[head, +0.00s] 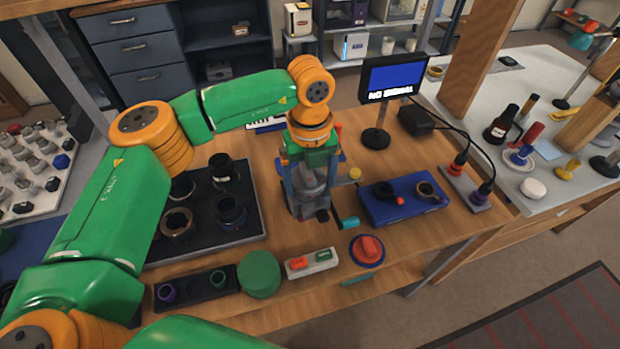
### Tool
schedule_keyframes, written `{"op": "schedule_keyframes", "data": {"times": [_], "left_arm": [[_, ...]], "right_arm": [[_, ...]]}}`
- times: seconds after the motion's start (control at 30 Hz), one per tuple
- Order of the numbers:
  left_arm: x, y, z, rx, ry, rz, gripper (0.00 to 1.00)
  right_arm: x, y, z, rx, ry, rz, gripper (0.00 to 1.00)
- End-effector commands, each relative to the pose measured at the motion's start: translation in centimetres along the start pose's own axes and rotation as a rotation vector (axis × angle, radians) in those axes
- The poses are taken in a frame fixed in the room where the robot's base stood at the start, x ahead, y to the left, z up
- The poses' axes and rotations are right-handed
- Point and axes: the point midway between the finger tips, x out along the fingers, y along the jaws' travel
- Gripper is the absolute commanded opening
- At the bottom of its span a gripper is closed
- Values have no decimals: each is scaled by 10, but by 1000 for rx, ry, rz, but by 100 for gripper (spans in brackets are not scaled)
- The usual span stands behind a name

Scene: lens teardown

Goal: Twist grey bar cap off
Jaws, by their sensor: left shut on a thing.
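My left gripper (311,170) points down over a fixture near the middle of the wooden bench. It is shut on a grey round piece, which appears to be the grey bar cap (313,178). The gripper and wrist hide much of this piece, so its bar is hard to make out. Dark grey parts of the fixture (299,208) show below and around it, with a teal handle (348,223) at the lower right. My right gripper is not in view.
A dark tray (253,226) with several black lens parts lies left of the fixture. A blue box (378,211) with small parts is to the right. A green disc (259,273), a button block (311,263) and a red knob (367,248) line the front. A monitor (393,78) stands behind.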

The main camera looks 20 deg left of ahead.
Motion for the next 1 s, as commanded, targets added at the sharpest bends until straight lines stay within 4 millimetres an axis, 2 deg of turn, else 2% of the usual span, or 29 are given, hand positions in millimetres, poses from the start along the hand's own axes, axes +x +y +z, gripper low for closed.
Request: {"op": "schedule_keyframes", "data": {"times": [0.47, 0.8, 1.0], "left_arm": [[-15, 0, 0, 2, 0, 0, 36], [-16, 0, 0, 2, 0, 0, 36], [-30, 0, 0, 2, 0, 0, 36]], "right_arm": [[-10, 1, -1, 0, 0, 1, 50], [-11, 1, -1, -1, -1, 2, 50], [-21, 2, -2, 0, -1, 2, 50]]}}
